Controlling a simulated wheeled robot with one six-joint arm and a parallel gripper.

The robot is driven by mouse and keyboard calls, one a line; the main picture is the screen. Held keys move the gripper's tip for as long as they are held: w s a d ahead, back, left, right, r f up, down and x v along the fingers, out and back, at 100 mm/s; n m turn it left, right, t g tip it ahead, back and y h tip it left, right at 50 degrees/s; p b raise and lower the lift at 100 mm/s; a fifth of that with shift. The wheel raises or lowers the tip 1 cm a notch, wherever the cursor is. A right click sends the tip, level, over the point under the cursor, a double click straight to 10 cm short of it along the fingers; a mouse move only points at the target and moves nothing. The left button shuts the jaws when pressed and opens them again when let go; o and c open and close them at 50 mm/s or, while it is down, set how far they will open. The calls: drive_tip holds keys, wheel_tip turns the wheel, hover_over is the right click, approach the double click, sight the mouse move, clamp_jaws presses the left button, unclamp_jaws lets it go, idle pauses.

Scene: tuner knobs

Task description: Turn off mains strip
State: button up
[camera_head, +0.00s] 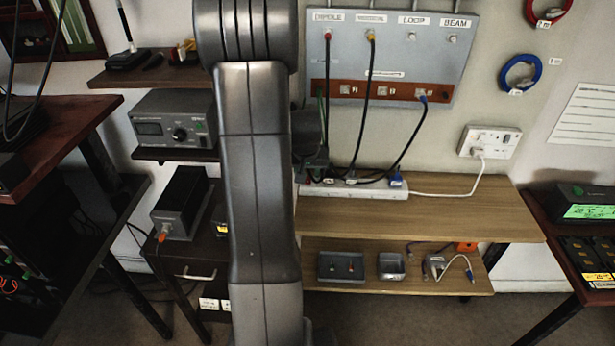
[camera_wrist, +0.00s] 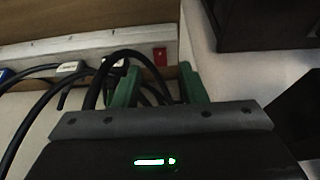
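The mains strip (camera_head: 352,192) is a long white bar on the wooden bench against the wall, with several plugs in it. In the wrist view the strip (camera_wrist: 95,42) runs across the upper left, and a red rocker switch (camera_wrist: 160,57) sits at its right end. I cannot tell the rocker's position. My gripper (camera_wrist: 158,74) shows two green fingers set apart, with black cables behind them. The red switch appears between and just beyond the fingertips; contact is not clear.
Black cables run from the strip up to a grey wall panel (camera_head: 390,50). A white lead goes to a wall socket (camera_head: 489,141). A grey tuner box (camera_head: 176,125) stands on a shelf left of my arm. The bench (camera_head: 450,210) is bare right of the strip.

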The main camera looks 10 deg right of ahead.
sight(308, 181)
drive_tip(key=shift+x, duration=2)
